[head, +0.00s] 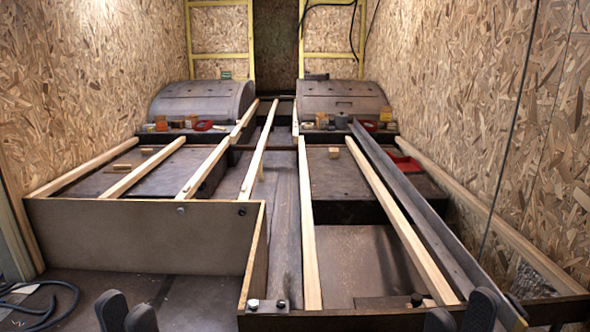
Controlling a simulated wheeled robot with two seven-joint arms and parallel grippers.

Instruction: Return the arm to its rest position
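My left gripper (126,314) shows at the bottom left edge as two dark rounded fingertips, in front of the low grey-brown panel and above the dark floor. The fingertips lie side by side, and I cannot tell whether there is a gap between them. My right gripper (461,316) shows at the bottom right edge, in front of the wooden frame's near end. Its two dark fingertips stand apart and nothing shows between them. The rest of both arms is out of view.
Wooden slats (400,233) and a dark metal beam (415,205) run away from me over the frame. Two wheel arches (203,100) (343,99) stand at the back with small boxes and red trays before them. A dark cable (40,305) lies at lower left. Chipboard walls (75,70) close both sides.

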